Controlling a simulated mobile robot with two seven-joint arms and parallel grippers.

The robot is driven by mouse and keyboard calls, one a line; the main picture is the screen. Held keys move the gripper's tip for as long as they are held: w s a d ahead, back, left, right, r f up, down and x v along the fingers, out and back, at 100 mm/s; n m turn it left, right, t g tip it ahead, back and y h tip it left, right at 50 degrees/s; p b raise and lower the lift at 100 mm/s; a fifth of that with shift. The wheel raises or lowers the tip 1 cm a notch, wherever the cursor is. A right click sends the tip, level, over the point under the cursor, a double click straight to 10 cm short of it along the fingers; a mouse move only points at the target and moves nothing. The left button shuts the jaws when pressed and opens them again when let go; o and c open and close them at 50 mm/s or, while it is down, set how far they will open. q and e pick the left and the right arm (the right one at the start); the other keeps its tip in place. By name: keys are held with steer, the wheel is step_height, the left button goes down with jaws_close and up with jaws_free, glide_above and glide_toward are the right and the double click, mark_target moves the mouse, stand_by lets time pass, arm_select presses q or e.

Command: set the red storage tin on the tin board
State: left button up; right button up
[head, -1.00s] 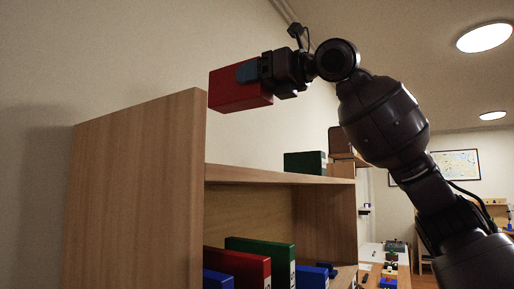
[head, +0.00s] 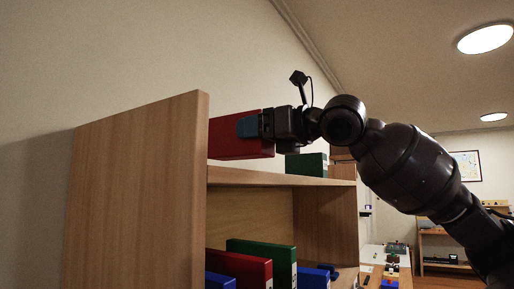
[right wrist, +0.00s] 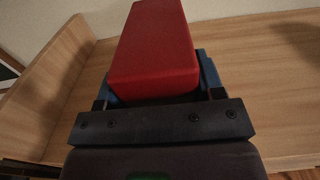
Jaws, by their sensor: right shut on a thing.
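The red storage tin (head: 228,137) is a red box held by my right gripper (head: 252,127) just over the top shelf in the head view. Its left part is hidden behind the wooden side panel. In the right wrist view the tin (right wrist: 155,45) sits between the blue fingers of my right gripper (right wrist: 155,95), above a wooden shelf board (right wrist: 235,60). I cannot tell whether the tin touches the board. No separately marked tin board can be made out. My left gripper is not in view.
The shelf unit's tall side panel (head: 135,195) stands at the left. A green box (head: 306,163) stands farther along the top shelf (head: 270,179). A red binder (head: 240,268) and a green binder (head: 270,260) stand on the shelf below. A desk with small items lies beyond.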

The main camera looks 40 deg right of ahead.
mark_target(269, 146)
steer(key=shift+f, duration=1.5)
steer(key=shift+f, duration=0.15)
steer(key=o, duration=1.1)
steer(key=shift+s+d, duration=0.1)
